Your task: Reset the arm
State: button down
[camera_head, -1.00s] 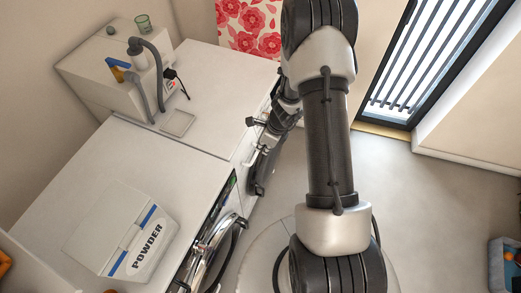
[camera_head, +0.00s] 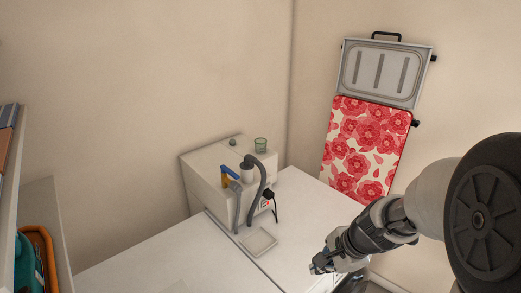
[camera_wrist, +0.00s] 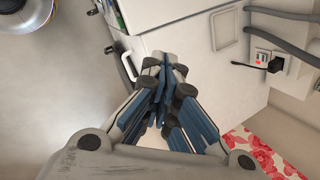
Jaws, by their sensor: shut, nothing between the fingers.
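My arm reaches in from the lower right of the head view. My gripper (camera_head: 318,266) is near the front edge of the white worktop, apart from the manifold. In the wrist view my gripper (camera_wrist: 165,72) shows its blue-padded fingers closed together with nothing between them. The pressure manifold (camera_head: 205,180) is a pale box on the worktop against the wall, with grey hoses and a blue-and-yellow handle. Whether my fingertips are above the worktop or beside its edge is hard to tell.
A floral ironing board (camera_head: 365,145) hangs on the wall at the right. A shelf (camera_head: 50,215) stands at the left. Open floor (camera_wrist: 50,95) shows in the wrist view.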

jog(key=s+a+r+n+h+b, duration=0.15)
jog(key=s+a+r+n, duration=0.25)
jog(key=s+r+n, duration=0.6)
jog(key=s+d+r+n+t+h+b, duration=0.1)
jog(key=s+n, duration=0.4)
jog(key=s, duration=0.6)
jog(key=shift+d+n+h, duration=0.3)
jog(key=shift+d+h, duration=0.05)
jog(key=shift+d, duration=0.45)
